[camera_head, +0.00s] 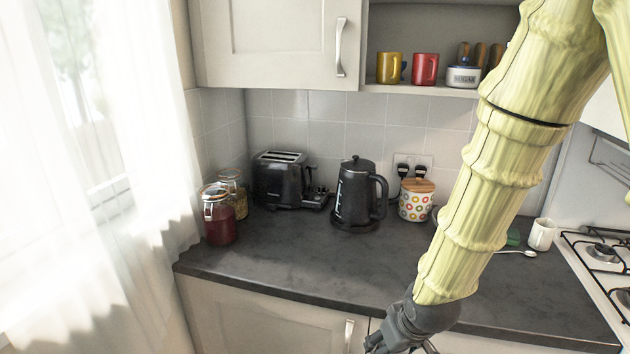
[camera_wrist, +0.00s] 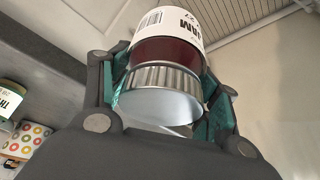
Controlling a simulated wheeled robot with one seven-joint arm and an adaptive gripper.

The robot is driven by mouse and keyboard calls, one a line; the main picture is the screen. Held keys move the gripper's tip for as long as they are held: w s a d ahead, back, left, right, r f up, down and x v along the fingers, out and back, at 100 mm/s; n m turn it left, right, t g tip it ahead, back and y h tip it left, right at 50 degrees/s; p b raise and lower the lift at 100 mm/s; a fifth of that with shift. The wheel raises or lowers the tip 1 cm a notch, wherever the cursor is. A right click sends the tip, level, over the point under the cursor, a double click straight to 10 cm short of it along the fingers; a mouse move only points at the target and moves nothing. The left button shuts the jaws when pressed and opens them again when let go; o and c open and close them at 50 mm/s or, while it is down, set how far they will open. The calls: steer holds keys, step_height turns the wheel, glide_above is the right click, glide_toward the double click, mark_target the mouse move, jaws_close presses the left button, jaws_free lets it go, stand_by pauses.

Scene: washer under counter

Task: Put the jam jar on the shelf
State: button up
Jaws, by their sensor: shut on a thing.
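The jam jar (camera_wrist: 165,50) has dark red contents, a white label reading "JAM" and a ridged silver lid. In the wrist view my gripper (camera_wrist: 165,88) is shut on it, with teal pads on both sides and the lid towards the camera. In the head view my gripper (camera_head: 392,338) is at the bottom edge, in front of the counter; the jar does not show there. The open shelf (camera_head: 430,91) is at the upper right of the head view, beside the wall cupboard. It holds a yellow mug, a red mug and a sugar pot; its right part is hidden by my arm.
On the counter (camera_head: 300,255) stand clip-top jars (camera_head: 219,222), a toaster (camera_head: 282,182), a kettle (camera_head: 355,198) and a patterned canister (camera_head: 416,203). A white mug (camera_head: 542,234) stands near the hob (camera_head: 605,255). The counter front is clear. The cupboard door (camera_head: 275,40) is shut.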

step_height(320, 180, down, 16)
steer(key=w+d+m+h, duration=0.1)
steer(key=w+d+m, duration=0.1)
steer(key=w+m, duration=0.1)
steer(key=shift+m, duration=0.3)
steer(key=shift+s, duration=0.15)
